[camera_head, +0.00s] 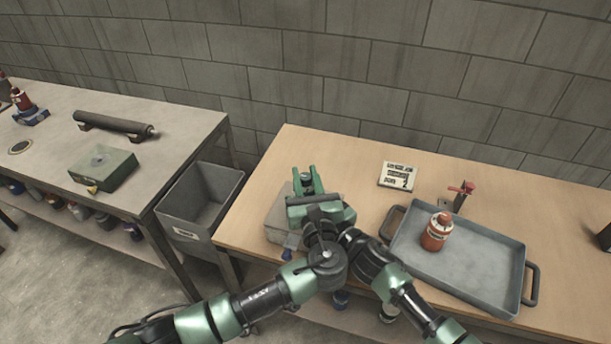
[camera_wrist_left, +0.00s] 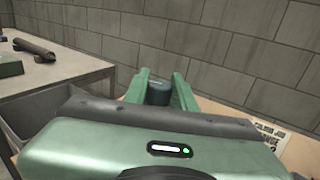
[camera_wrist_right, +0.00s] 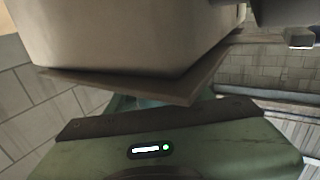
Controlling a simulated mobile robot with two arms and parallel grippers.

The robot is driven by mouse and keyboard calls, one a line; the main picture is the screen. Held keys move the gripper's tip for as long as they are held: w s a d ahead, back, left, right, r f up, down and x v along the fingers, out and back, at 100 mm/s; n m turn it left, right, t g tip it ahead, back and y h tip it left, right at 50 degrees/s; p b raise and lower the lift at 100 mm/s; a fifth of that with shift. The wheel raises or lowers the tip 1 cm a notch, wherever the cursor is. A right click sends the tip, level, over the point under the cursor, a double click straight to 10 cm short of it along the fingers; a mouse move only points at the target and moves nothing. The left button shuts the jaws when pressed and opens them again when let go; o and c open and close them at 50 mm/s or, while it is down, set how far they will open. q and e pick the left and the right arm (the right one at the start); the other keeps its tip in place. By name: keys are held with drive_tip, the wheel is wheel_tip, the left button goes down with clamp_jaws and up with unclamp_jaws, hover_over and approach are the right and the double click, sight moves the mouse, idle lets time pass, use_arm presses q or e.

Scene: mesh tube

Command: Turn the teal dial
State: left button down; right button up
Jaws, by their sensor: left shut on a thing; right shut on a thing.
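The teal dial (camera_wrist_left: 158,93) is a short dark teal cylinder. It sits between the two green fingers of my left gripper (camera_wrist_left: 159,88) in the left wrist view, and the fingers are shut on it. In the head view my left gripper (camera_head: 307,178) is over the grey box (camera_head: 278,222) on the wooden bench and covers most of it. In the right wrist view my right gripper (camera_wrist_right: 150,102) is close against the grey box (camera_wrist_right: 120,35) and its base plate (camera_wrist_right: 130,85). It appears shut on the box; the plate hides most of its fingers. In the head view it is hidden.
A grey tray (camera_head: 466,280) with a red-brown bottle (camera_head: 437,232) stands right of my arms. A printed card (camera_head: 397,176) and a red-handled valve (camera_head: 461,195) are behind it. A grey bin (camera_head: 200,208) stands between the wooden bench and the left bench (camera_head: 50,168).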

use_arm(q)
drive_tip(key=c, duration=1.1)
unclamp_jaws()
drive_tip(key=shift+c, duration=0.2)
drive_tip(key=shift+s, duration=0.1)
drive_tip(key=s+d, duration=0.2)
drive_tip(key=s, duration=0.9)
drive_tip(key=shift+s, duration=0.35)
